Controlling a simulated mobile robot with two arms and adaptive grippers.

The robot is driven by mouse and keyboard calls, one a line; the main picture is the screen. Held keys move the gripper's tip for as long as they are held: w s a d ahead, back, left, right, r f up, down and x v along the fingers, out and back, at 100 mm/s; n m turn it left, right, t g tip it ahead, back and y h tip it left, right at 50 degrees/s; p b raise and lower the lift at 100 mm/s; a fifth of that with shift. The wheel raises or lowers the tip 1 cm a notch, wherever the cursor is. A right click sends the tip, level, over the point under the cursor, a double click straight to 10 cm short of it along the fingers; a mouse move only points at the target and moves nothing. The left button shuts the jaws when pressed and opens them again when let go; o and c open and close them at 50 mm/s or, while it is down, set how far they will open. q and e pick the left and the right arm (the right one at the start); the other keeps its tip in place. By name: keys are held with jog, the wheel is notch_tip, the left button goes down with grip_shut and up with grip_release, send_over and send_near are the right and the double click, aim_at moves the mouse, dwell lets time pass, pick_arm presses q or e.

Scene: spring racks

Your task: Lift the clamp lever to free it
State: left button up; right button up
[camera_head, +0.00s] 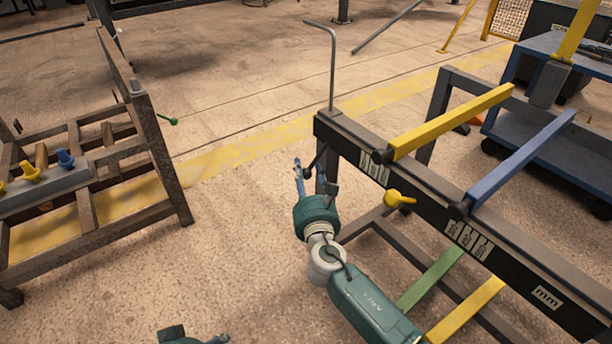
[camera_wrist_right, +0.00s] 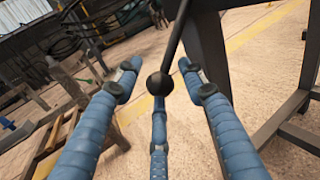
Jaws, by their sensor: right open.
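The clamp lever (camera_wrist_right: 179,40) is a thin dark rod ending in a black ball knob (camera_wrist_right: 160,84). In the head view the lever (camera_head: 317,156) is small and partly hidden at the left end of the dark rack beam. My right gripper (camera_head: 301,174) is beside that beam end, and its fingers look blue. In the right wrist view my right gripper (camera_wrist_right: 160,85) is open, with the ball knob between its blue fingers. A visible gap lies on each side of the knob. Only a teal part of my left arm shows at the bottom edge; its fingers are out of view.
The rack beam (camera_head: 440,199) carries a yellow arm (camera_head: 450,122) and a blue arm (camera_head: 522,160). A bent grey rod (camera_head: 332,70) stands up at its left end, and a yellow knob (camera_head: 398,198) is nearby. A brown rack (camera_head: 86,212) stands left, with open floor between.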

pick_arm(q)
jog(key=shift+w+d+r, duration=0.15)
jog(key=shift+w, duration=0.25)
pick_arm(e)
jog(key=shift+w, duration=0.15)
grip_shut()
pick_arm(q)
jog(key=shift+s, duration=0.1)
